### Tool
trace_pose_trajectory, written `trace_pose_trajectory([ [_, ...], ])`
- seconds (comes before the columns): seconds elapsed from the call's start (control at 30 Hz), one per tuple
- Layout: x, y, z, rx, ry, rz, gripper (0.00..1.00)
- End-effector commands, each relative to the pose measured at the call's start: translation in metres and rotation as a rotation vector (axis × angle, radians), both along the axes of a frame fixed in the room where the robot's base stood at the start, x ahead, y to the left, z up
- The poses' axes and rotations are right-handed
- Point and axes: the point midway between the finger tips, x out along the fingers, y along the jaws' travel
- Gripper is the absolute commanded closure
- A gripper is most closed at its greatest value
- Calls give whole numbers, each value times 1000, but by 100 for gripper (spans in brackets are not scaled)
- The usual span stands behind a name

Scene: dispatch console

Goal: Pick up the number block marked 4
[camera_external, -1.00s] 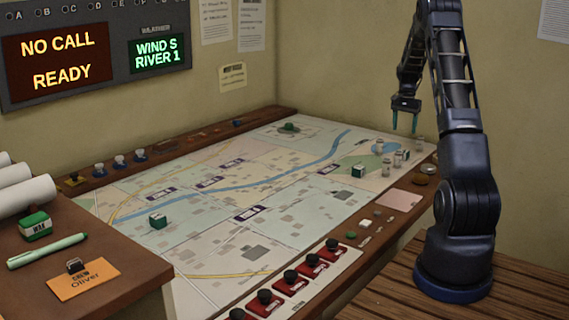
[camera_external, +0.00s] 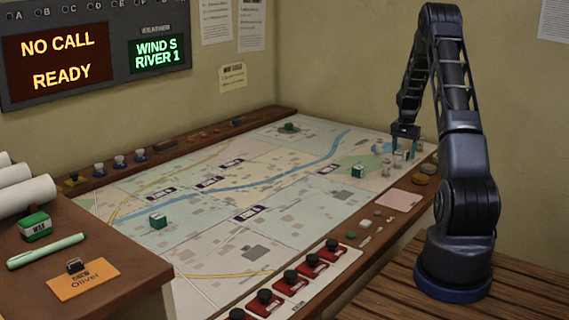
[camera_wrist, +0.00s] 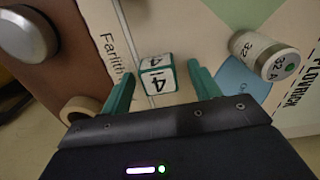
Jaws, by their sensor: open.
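The number block marked 4 (camera_wrist: 157,77) is a small white cube with teal edges and a black 4 on two visible faces. In the wrist view it sits on the map between the two teal fingers of my gripper (camera_wrist: 163,88). The fingers are open, one on each side, with a narrow gap on the left and a wider one on the right. In the external view my gripper (camera_external: 404,143) is lowered at the map's far right corner, and the block there is small and partly hidden by the fingers.
A white cylinder marked 32 (camera_wrist: 263,56) lies right of my gripper in the wrist view. A round metal knob (camera_wrist: 28,36) and a tan ring (camera_wrist: 80,108) are at left. The map's middle is mostly clear.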

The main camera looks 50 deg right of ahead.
Motion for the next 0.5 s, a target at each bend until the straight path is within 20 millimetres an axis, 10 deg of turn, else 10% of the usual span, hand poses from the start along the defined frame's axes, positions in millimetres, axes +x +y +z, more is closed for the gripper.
trace_pose_trajectory([
  [0.27,0,0,-5,0,0,0,38],
  [0.5,0,0,-5,0,0,0,85],
])
